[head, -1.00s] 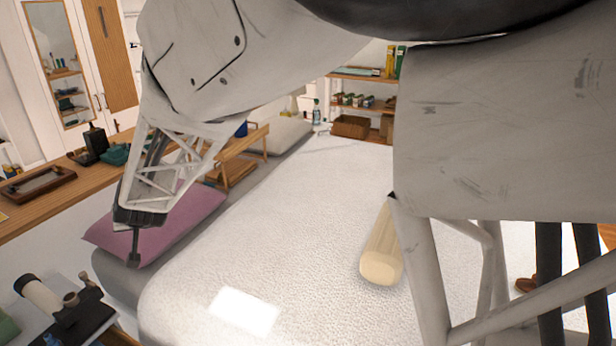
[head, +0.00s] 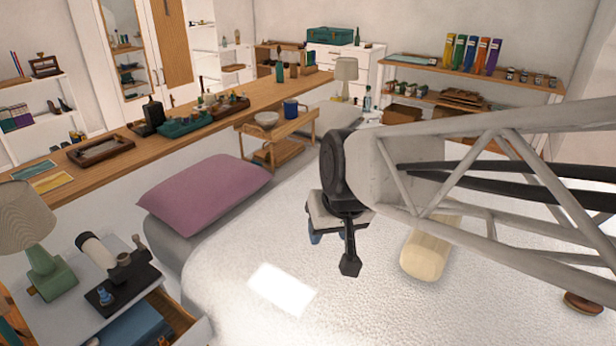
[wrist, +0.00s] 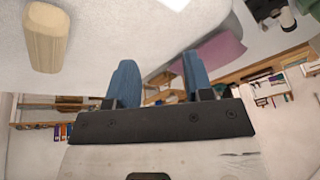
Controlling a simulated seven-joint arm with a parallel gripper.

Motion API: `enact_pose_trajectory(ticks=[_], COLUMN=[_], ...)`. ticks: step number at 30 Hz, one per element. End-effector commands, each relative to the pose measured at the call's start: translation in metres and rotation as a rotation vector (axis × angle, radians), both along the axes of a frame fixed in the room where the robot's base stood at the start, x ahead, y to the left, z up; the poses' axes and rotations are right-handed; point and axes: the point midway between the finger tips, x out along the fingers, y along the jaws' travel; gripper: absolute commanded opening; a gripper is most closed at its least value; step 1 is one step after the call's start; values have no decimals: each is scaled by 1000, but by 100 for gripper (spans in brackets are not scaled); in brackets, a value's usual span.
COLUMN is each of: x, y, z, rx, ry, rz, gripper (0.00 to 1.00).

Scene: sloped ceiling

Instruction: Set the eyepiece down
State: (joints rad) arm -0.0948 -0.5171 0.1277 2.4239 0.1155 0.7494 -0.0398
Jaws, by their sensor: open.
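My gripper (wrist: 158,66) is open, its two blue fingers spread with nothing between them in the wrist view. In the head view my gripper (head: 316,236) hangs above the white bed, partly hidden by its own dark parts. A small blue piece (head: 105,296) is on that base. I cannot tell which piece, if any, is the eyepiece.
The nightstand (head: 62,297) also holds a green lamp (head: 45,272); its drawer is open. A mauve pillow (head: 205,192) and a pale cylindrical bolster (head: 425,258) lie on the bed (head: 350,310). A long wooden counter (head: 120,165) with trays runs behind.

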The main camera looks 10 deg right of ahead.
Motion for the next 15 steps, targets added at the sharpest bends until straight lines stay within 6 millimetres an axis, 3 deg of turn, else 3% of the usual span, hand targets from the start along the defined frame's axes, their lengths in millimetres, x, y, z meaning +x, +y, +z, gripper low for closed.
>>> enact_pose_trajectory(ticks=[3,7,15], x=[-39,-70,-94], y=[-25,-43,-55], z=[-2,-6,-9], rx=[-38,-72,-99], ry=[45,89,125], rz=[-39,-70,-97], gripper=[47,47,47])
